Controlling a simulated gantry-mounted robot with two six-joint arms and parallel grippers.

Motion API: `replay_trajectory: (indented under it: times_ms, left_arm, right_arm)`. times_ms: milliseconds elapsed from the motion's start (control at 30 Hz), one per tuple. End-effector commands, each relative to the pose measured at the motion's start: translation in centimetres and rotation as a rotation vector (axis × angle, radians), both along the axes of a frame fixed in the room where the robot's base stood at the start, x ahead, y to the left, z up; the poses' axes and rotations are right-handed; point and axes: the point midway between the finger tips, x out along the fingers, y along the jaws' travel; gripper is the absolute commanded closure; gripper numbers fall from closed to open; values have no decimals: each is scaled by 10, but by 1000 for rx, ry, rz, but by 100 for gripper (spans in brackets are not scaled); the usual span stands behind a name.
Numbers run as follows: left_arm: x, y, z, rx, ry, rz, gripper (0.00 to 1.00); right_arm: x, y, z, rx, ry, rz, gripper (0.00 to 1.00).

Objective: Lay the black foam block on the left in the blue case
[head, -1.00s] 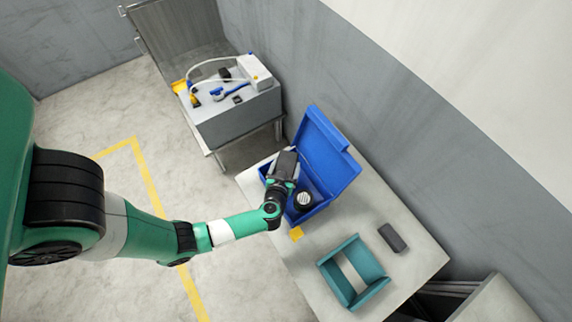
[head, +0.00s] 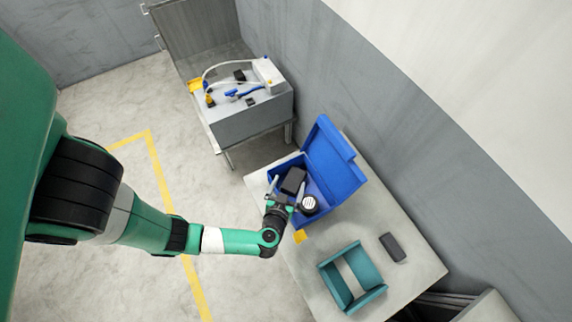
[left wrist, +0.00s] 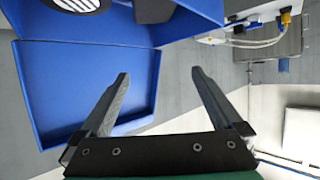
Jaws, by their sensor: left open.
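The blue case (head: 334,168) stands open on the table, its lid raised toward the wall. A black foam block (head: 293,181) lies inside it on the left, next to a round black item with a striped pale top (head: 309,204). In the left wrist view the block (left wrist: 154,10) is cut off by the top edge, inside the case (left wrist: 185,30). My left gripper (head: 285,191) is at the near left side of the case, beside the block. Its fingers (left wrist: 160,75) are spread wide with nothing between them. My right gripper is not in view.
A second dark block (head: 393,247) lies on the table (head: 420,269) at the right. A teal open tray (head: 370,267) and a small yellow piece (head: 300,236) are in front. A grey cart (head: 250,118) with tubing and tools stands behind.

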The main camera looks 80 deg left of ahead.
Motion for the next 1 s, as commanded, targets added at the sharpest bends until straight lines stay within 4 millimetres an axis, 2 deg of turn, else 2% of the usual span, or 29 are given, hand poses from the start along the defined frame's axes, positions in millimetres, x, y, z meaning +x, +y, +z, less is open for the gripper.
replay_trajectory:
  times_ms: [33, 200, 667, 767, 867, 967, 1000]
  left_arm:
    - [-4, -9, 8, 0, 0, -8, 0]
    - [-15, -26, 15, 0, -1, -4, 0]
    - [-18, -29, 16, 0, -1, 0, 0]
    - [-6, -32, 24, -6, -46, -12, 0]
    - [35, -45, 58, -26, -208, -65, 0]
    - [96, -68, 130, -47, -488, -171, 0]
    - [120, -79, 169, -50, -618, -226, 0]
  right_arm:
    - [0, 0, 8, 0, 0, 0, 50]
    - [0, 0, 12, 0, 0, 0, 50]
    - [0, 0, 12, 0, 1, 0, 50]
    - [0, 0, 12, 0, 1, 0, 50]
    - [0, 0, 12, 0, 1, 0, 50]
    - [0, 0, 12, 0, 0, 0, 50]
    - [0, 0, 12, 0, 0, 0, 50]
